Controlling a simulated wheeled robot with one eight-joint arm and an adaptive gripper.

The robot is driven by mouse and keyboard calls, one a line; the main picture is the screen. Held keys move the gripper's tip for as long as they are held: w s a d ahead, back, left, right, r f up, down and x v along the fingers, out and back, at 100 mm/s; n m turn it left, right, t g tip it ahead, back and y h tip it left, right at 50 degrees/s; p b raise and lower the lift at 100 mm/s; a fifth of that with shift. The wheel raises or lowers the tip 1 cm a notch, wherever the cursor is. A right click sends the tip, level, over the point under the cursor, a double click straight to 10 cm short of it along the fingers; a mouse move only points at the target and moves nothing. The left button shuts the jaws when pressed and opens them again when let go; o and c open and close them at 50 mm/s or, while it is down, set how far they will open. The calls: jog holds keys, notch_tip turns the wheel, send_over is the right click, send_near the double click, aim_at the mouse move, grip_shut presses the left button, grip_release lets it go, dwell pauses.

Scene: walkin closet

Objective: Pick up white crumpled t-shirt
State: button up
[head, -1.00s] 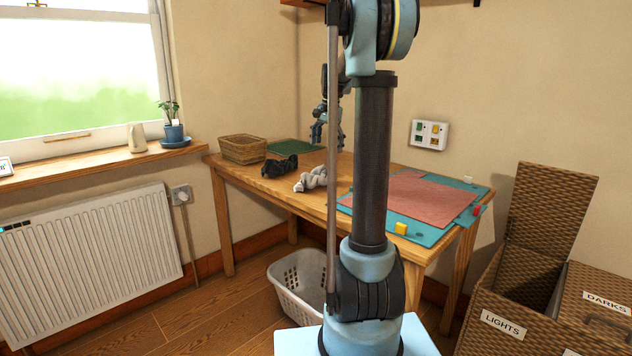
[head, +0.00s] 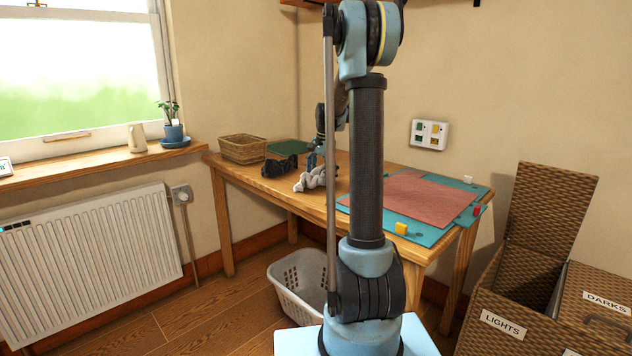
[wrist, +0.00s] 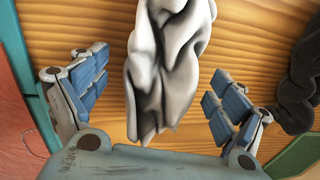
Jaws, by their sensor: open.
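The white crumpled t-shirt (head: 314,179) lies bunched on the wooden table in the head view, partly hidden by my arm. In the wrist view the t-shirt (wrist: 168,65) hangs down from the top edge of the picture, between my two fingers. My gripper (wrist: 160,95) is open, with one blue-padded finger on each side of the cloth and visible gaps to both. In the head view my gripper (head: 312,160) is low over the table just behind the t-shirt, mostly hidden by my arm.
A black crumpled garment (head: 280,167) lies left of the t-shirt, also in the wrist view (wrist: 298,80). A wicker basket (head: 243,149) and a green mat (head: 290,146) are behind. A red cloth on a teal mat (head: 415,197) lies right. A laundry basket (head: 300,280) stands on the floor.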

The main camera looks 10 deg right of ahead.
jog(key=shift+f, duration=0.55)
jog(key=c, duration=1.2)
